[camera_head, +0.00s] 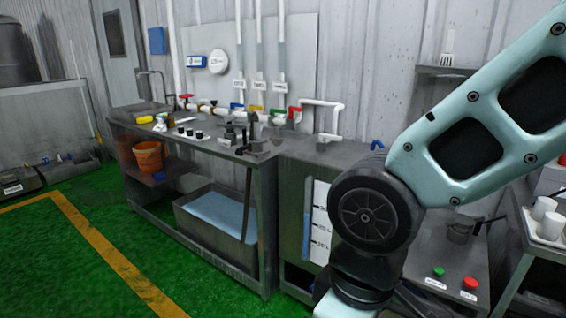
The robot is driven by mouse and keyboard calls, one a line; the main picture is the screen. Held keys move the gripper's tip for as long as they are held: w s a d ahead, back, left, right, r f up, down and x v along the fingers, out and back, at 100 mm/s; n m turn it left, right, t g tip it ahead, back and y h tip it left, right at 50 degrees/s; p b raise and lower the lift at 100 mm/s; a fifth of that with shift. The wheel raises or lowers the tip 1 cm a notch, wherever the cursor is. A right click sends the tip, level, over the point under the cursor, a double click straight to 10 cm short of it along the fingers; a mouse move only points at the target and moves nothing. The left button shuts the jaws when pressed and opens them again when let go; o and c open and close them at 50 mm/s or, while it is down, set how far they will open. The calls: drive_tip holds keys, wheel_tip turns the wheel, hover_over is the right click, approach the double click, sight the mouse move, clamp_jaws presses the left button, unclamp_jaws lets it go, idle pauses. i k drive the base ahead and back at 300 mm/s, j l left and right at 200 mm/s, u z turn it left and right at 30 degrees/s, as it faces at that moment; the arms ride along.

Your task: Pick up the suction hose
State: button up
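A dark, thin hose-like piece (247,205) hangs down at the right end of the metal bench, in front of the bench's lower shelf. It reaches down to a grey tub of bluish liquid (215,212). It looks like the suction hose, but it is small and I cannot be sure. Its top end seems to meet dark fittings (252,132) on the bench top. My arm crosses the right side of the view, bends at a dark round joint and runs down out of the frame. My gripper is not in view.
The metal bench (190,145) carries cups and pipes with coloured valve handles. An orange bucket (148,157) stands on its shelf. A grey tank with a level gauge (320,222) adjoins at right. Green and red buttons (470,283) are lower right. Green floor (100,220) is clear at left.

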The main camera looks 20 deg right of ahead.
sight(257, 139)
drive_tip(key=i+j, duration=0.3)
drive_tip(key=i, duration=0.15)
drive_tip(key=i+j, duration=0.3)
drive_tip(key=i, duration=0.2)
drive_tip(key=i+j, duration=0.3)
drive_tip(key=i, duration=0.15)
